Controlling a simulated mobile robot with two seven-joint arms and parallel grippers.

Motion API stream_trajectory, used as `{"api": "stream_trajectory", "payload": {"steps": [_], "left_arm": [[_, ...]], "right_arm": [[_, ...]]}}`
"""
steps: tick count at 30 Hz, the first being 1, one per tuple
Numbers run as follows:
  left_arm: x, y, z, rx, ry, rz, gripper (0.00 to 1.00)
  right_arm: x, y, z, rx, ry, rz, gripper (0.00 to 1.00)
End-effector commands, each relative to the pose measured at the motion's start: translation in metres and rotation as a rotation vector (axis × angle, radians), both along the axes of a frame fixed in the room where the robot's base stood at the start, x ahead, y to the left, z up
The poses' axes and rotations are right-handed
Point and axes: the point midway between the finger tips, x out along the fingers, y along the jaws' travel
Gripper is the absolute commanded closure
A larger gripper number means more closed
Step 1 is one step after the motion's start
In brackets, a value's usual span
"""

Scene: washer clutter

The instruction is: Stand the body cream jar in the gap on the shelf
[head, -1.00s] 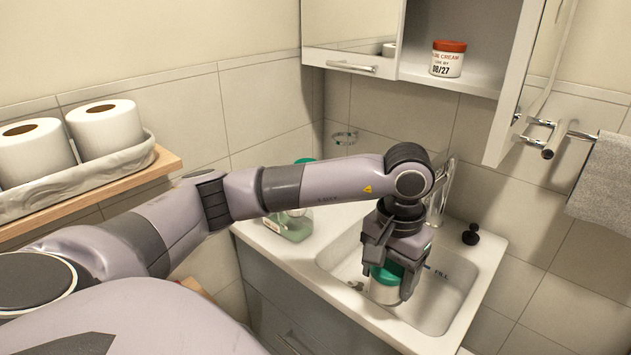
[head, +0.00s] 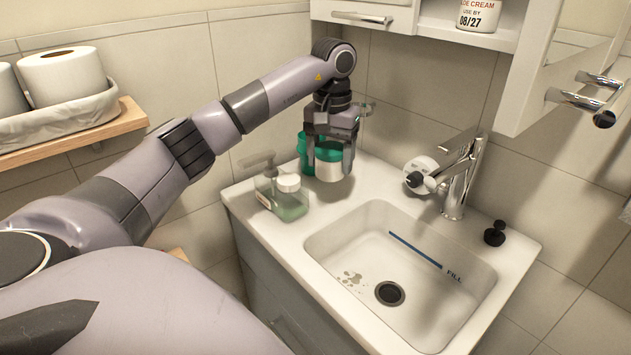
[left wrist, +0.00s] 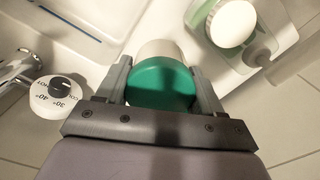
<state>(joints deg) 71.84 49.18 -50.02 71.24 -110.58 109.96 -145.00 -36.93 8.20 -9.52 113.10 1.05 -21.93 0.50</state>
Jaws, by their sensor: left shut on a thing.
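My left gripper (head: 331,160) is shut on a white jar with a green lid (head: 331,172), at the counter's back left corner. Its label cannot be read, so I cannot confirm it is the body cream jar. In the left wrist view the green lid (left wrist: 162,82) sits between the two fingers. I cannot tell whether the jar touches the counter. The shelf (head: 435,27) is at the top of the head view, mostly cut off. A white cream jar (head: 478,16) marked "USE BY 08/27" stands on it, with bare shelf to its left. My right gripper is not in view.
A green container (head: 303,155) is just left of the held jar. A pump bottle (head: 285,205) stands on the counter. The tap (head: 462,180), white dial (head: 421,170) and black plug (head: 494,233) are behind the sink. The sink basin (head: 420,290) is empty.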

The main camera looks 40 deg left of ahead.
Motion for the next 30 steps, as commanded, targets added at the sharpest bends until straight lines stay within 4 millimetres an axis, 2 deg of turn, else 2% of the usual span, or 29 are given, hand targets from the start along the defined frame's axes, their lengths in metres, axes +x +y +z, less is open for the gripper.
{"api": "stream_trajectory", "payload": {"steps": [1,3,11,16,28,29,30], "left_arm": [[-0.001,0.0,-0.012,0.001,0.004,-0.001,0.67],[-0.001,0.0,-0.024,0.001,0.001,-0.001,0.67],[0.0,0.0,-0.046,0.0,0.0,-0.001,0.67],[-0.001,-0.001,-0.071,0.0,0.002,-0.001,0.67],[0.0,0.0,-0.079,0.0,-0.001,-0.001,0.67],[0.0,0.0,-0.079,0.001,-0.001,-0.001,0.3],[0.0,0.0,-0.078,0.0,-0.001,-0.001,0.17]], "right_arm": [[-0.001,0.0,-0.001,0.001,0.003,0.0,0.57],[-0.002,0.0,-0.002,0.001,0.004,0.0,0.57],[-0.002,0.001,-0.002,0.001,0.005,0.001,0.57],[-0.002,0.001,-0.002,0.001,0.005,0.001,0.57],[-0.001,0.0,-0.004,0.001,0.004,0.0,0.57],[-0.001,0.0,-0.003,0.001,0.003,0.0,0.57],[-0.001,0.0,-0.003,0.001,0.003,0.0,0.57]]}}
